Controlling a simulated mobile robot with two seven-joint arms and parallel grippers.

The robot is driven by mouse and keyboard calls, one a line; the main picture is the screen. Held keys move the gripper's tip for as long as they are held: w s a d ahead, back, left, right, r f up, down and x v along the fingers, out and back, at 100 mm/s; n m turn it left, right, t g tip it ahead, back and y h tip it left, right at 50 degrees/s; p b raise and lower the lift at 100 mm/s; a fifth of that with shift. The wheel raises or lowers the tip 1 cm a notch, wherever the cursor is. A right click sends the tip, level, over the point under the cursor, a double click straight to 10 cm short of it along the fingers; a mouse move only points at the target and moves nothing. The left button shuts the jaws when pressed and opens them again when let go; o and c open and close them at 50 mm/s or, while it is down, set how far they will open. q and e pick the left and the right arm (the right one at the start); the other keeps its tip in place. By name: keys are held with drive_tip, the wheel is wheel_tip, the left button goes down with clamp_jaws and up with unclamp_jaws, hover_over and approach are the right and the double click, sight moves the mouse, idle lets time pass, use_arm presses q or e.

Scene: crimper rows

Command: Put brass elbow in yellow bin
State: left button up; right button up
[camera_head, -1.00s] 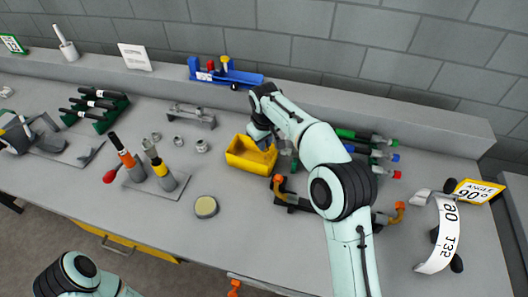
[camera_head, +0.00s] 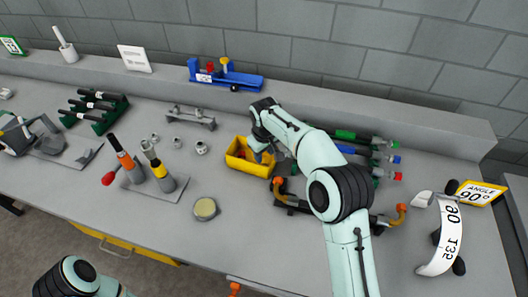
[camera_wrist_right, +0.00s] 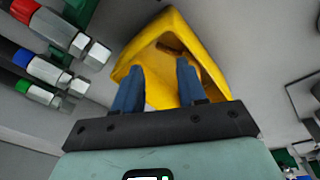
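The yellow bin (camera_head: 250,168) stands on the bench near the middle, below the blue fixture. It also fills the upper middle of the right wrist view (camera_wrist_right: 205,40). My right gripper (camera_head: 259,155) is over the bin's opening. In the right wrist view its two blue fingers (camera_wrist_right: 158,85) are spread, with no object visible between them. A small brownish shape (camera_wrist_right: 170,48) shows inside the bin beyond the fingertips; I cannot tell for sure whether it is the brass elbow. My left arm shows at the lower left, with its gripper out of frame.
Several grey fittings (camera_head: 202,147) stand left of the bin. A tray with upright tools (camera_head: 163,178) and a round tin (camera_head: 205,208) are nearby. A dark holder with orange ends (camera_head: 297,203) and several coloured-ring tools (camera_head: 385,160) lie to the right.

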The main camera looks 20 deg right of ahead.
drive_tip(key=shift+r, duration=0.1)
wheel_tip(320, 180, up, 12)
drive_tip(key=s+p, duration=0.1)
drive_tip(key=shift+s+a+p, duration=0.25)
drive_tip(key=shift+s+p, duration=0.15)
idle(0.4)
